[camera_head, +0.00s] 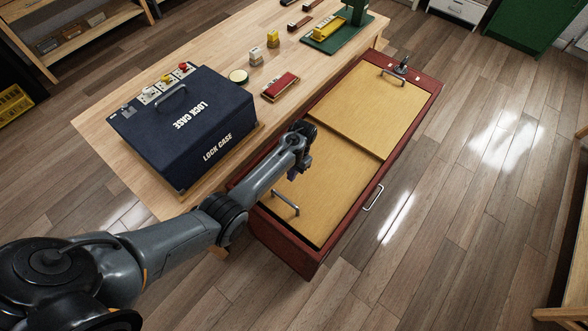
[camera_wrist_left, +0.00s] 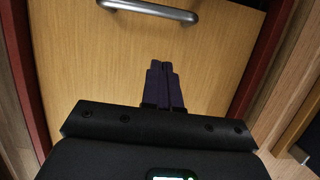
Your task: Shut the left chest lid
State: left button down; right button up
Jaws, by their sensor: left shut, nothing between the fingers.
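The red chest (camera_head: 275,250) stands on the floor beside the workbench, with two pale wooden lid panels in its top. The left chest lid (camera_head: 335,185), the nearer panel, lies flat or nearly flat within the red rim and has a metal handle (camera_head: 286,203). My left gripper (camera_head: 294,172) is over this lid's left side, part of which my arm hides. In the left wrist view the gripper's dark fingers (camera_wrist_left: 165,86) are together and empty, pointing over the lid (camera_wrist_left: 100,65), with the handle (camera_wrist_left: 150,10) beyond. Contact with the lid cannot be told. My right gripper is out of view.
The farther lid (camera_head: 355,105) also lies flat, with a small dark fitting (camera_head: 402,66) near its end. A dark lock case (camera_head: 190,120) stands on the workbench (camera_head: 105,110), left of my arm. Open floor (camera_head: 440,220) lies right of the chest.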

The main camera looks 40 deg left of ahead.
pick_arm(q)
jog(key=b+x, duration=0.1)
jog(key=x, duration=0.1)
jog(key=shift+f, duration=0.3)
jog(key=s+p, duration=0.2)
jog(key=s, duration=0.1)
jog(key=shift+r+p, duration=0.15)
jog(key=shift+p, duration=0.25)
jog(key=shift+s, duration=0.5)
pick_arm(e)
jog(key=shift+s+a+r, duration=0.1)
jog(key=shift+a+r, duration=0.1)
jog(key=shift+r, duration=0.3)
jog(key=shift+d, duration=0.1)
